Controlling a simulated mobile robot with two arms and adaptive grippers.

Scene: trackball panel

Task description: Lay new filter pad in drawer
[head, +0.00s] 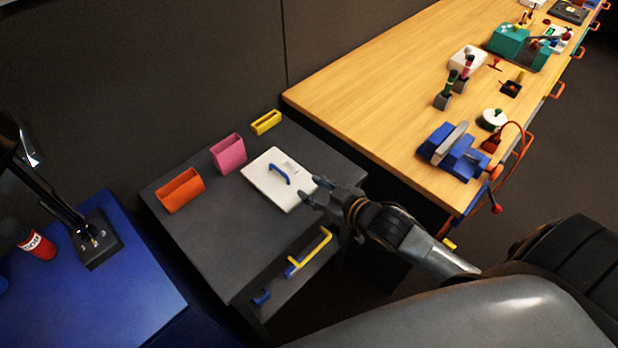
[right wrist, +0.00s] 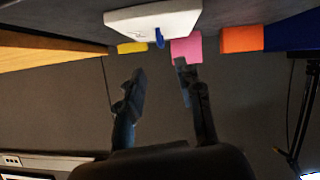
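A white square plate (head: 282,181) with a blue handle (head: 280,173) lies on the dark grey cabinet top (head: 215,245). The plate also shows upside down in the right wrist view (right wrist: 120,19). I cannot tell whether it is the filter pad or a cover. My right gripper (head: 312,191) is at the plate's right edge in the head view, fingers apart. In the right wrist view its fingers (right wrist: 160,74) are spread, with nothing between them. The cabinet front carries a yellow and blue handle (head: 309,252); no open drawer shows. My left gripper is not in view.
Orange (head: 180,190), pink (head: 228,154) and yellow (head: 266,122) holders stand along the cabinet's back left. A wooden bench (head: 370,120) with a blue vise (head: 455,150) is at the right. A blue table (head: 110,300) with a black stand (head: 96,240) is at the left.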

